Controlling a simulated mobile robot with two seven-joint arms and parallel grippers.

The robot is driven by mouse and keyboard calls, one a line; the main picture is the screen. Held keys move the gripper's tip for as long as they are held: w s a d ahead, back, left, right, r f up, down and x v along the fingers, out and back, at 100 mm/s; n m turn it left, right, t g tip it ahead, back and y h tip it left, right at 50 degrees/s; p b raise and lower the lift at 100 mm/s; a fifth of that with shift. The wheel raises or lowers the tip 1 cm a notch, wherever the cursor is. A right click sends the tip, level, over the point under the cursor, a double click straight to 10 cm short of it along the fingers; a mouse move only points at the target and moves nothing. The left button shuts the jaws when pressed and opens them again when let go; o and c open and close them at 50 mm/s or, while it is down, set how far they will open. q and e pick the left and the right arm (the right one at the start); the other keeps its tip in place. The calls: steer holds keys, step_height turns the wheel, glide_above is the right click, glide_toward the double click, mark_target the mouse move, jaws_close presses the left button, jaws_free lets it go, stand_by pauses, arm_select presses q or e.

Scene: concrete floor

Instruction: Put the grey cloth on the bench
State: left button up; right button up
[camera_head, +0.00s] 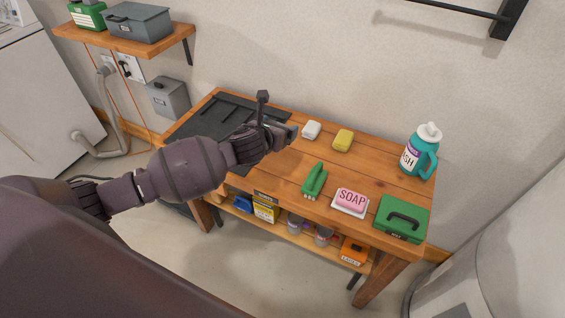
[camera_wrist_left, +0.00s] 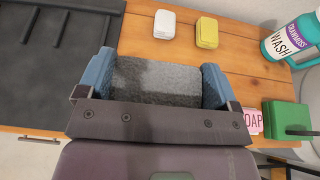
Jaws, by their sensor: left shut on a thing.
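The grey cloth (camera_wrist_left: 158,84) is a fuzzy, folded-looking piece between the two blue fingers of my left gripper (camera_wrist_left: 155,88) in the left wrist view. The gripper is shut on it. In the head view my left gripper (camera_head: 284,133) is over the wooden bench (camera_head: 300,165), by the right edge of the black mat. The bench also shows in the wrist view (camera_wrist_left: 150,48). I cannot tell whether the cloth touches the bench top. In the head view the cloth is mostly hidden by the gripper. My right gripper is not in view.
On the bench are a black mat (camera_head: 205,112), a white bar (camera_head: 311,130), a yellow sponge (camera_head: 343,140), a green brush (camera_head: 314,181), pink soap (camera_head: 351,199), a green box (camera_head: 402,218) and a teal wash bottle (camera_head: 420,152). Bare wood lies between them.

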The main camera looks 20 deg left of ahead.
arm_select(q)
steer(key=b, duration=0.3)
glide_above(279, 171)
step_height(279, 171, down, 11)
steer(key=shift+r, duration=0.15)
steer(key=shift+f, duration=0.55)
step_height(279, 171, down, 4)
steer(key=shift+s+r+b, duration=0.1)
steer(key=shift+r+b, duration=0.1)
steer(key=shift+b, duration=0.4)
steer(key=shift+f, duration=0.2)
steer(key=shift+r, duration=0.15)
steer(key=o, duration=0.7)
steer(key=shift+r, duration=0.1)
steer(key=p+v, duration=0.3)
steer(key=v, duration=0.9)
steer(key=s+f+n+g, duration=0.1)
steer(key=s+f+n, duration=0.1)
steer(key=s+n, duration=0.8)
steer(key=s+f+n+g, duration=0.1)
steer(key=s+f+n, duration=0.2)
steer(key=s+n, duration=0.7)
steer(key=n, duration=1.5)
steer(key=shift+s+f+y, duration=0.25)
steer(key=shift+f+y, duration=0.05)
steer(key=shift+f, duration=0.05)
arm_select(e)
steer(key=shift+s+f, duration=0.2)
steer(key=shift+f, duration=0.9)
